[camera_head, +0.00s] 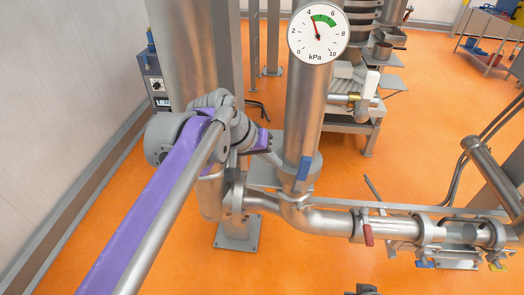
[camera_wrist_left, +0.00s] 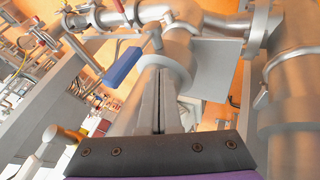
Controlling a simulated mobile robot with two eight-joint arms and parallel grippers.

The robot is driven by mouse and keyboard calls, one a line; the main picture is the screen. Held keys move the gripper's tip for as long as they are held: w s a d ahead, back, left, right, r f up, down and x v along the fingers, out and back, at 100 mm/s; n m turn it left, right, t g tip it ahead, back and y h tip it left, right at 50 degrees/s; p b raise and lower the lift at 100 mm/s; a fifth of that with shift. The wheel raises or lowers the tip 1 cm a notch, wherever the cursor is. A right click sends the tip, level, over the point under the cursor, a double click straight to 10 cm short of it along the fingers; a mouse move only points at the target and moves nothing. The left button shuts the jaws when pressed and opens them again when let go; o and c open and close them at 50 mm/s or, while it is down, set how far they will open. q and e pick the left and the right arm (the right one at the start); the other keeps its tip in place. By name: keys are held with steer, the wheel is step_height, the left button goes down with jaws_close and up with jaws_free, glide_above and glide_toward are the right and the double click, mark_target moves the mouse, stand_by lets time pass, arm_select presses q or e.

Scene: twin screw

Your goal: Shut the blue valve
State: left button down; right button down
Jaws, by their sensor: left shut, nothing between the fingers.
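The blue valve handle (camera_head: 303,168) is a short blue lever low on the steel upright pipe under the gauge. It points roughly along the pipe. In the left wrist view the blue handle (camera_wrist_left: 122,67) lies to the left of the fingers, apart from them. My left gripper (camera_head: 274,158) is shut and empty, just left of the handle in the head view. Its closed fingers (camera_wrist_left: 160,78) point toward the pipe joint. A dark grey part (camera_head: 363,289) at the bottom edge of the head view may be my right gripper; its jaws cannot be made out.
A pressure gauge (camera_head: 318,32) faces me on the upright pipe. A level pipe runs right, with a red handle (camera_head: 368,235) and a small blue one (camera_head: 425,264). A thick column (camera_head: 190,60) stands behind my left arm. Orange floor is clear in front.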

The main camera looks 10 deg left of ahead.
mark_target(301, 174)
arm_select(q)
steer(key=d, duration=0.3)
steer(key=shift+d, duration=0.4)
arm_select(e)
steer(key=shift+r, duration=0.25)
steer(key=shift+w+r, duration=0.1)
